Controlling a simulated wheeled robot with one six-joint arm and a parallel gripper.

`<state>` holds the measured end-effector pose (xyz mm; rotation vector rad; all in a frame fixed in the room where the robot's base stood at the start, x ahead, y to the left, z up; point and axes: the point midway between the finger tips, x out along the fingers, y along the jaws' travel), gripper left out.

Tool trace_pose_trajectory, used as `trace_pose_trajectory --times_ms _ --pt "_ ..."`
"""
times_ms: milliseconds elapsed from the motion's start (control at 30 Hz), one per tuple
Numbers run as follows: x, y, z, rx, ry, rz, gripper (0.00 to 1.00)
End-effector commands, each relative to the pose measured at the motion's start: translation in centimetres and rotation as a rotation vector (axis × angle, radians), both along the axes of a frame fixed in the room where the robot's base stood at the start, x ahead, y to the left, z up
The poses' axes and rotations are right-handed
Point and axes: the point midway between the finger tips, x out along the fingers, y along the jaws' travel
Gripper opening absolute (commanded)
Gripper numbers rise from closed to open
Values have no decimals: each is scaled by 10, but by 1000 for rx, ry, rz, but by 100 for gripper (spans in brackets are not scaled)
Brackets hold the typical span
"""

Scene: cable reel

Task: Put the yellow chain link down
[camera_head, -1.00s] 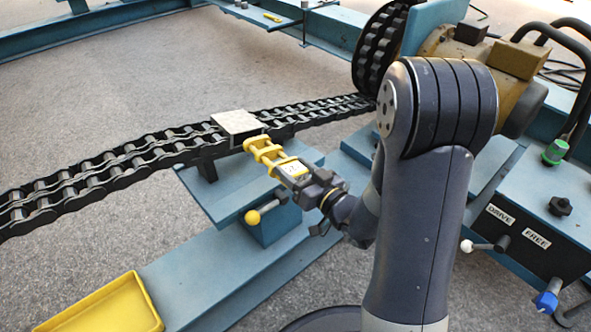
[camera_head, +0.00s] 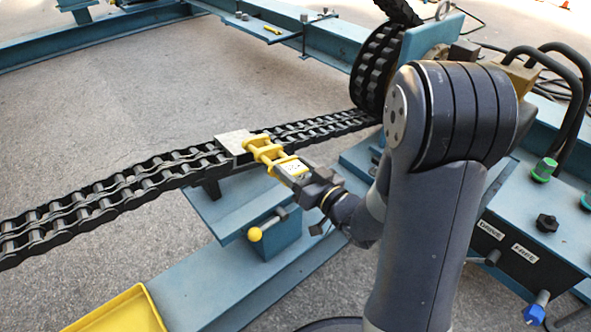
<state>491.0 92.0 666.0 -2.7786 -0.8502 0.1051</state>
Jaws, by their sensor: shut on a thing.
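The yellow chain link (camera_head: 262,147) is in the jaws of my gripper (camera_head: 285,167), at the right side of the black chain. Its far end overlaps the chain in the picture, beside the grey flat plate (camera_head: 235,141) that sits on the chain. I cannot tell whether the link touches the chain. My gripper is shut on the link's near end and hides part of it.
The black double chain (camera_head: 130,187) runs over a blue stand (camera_head: 232,207) to a dark sprocket (camera_head: 375,68). A yellow-knobbed lever (camera_head: 255,233) is on the stand. A yellow tray (camera_head: 120,312) is at the lower left. A control box (camera_head: 530,235) stands at the right.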

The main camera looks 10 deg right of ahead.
Motion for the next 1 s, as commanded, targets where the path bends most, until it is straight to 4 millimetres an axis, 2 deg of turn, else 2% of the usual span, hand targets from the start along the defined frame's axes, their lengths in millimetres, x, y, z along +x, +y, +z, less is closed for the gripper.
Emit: trace_pose_trajectory --times_ms 33,100,467,733,1000 --pt "0 0 7 1 -3 0 22" --pt "0 0 8 1 -3 0 22" --pt "4 -5 -1 2 0 -46 22" --pt "16 -41 -42 -1 7 -292 22" --pt "9 -84 -84 -4 4 -551 22"
